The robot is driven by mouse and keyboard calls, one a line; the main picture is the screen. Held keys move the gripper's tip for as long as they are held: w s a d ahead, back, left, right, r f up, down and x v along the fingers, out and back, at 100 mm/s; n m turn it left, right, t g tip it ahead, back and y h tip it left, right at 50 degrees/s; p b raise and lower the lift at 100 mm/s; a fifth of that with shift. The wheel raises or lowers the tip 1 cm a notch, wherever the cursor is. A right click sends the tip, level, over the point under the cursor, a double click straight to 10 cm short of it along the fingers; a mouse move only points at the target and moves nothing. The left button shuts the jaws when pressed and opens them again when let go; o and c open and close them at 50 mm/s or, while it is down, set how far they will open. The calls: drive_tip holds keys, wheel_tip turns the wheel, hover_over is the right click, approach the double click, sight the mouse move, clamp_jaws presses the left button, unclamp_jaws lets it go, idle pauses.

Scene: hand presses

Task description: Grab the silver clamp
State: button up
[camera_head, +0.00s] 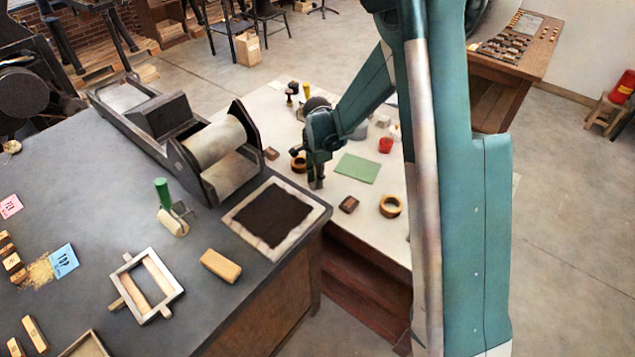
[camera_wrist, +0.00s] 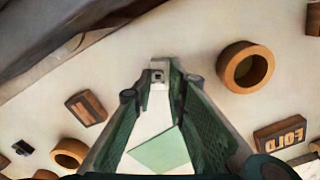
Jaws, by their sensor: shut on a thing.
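My gripper (camera_head: 316,181) reaches down over the white table, near its edge beside the dark press table. In the wrist view its two green fingers (camera_wrist: 160,76) come together around a small light-grey metal piece with a dark hole, which looks like the silver clamp (camera_wrist: 158,76). The clamp sits between the fingertips. Much of it is hidden by the fingers, and in the head view I cannot make it out clearly. Whether it touches the table I cannot tell.
A green sheet (camera_head: 357,168) lies right of my gripper. Wooden rings (camera_head: 391,214) and stamp blocks (camera_head: 348,204) surround it, with a red cup (camera_head: 386,146) behind. The dark table (camera_head: 90,200) with a roller press (camera_head: 213,141) and black ink slab (camera_head: 270,214) stands left.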

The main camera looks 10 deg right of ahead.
wheel_tip(320, 180, up, 9)
drive_tip(key=p, duration=0.1)
drive_tip(key=shift+r, duration=0.15)
idle(0.3)
idle(0.5)
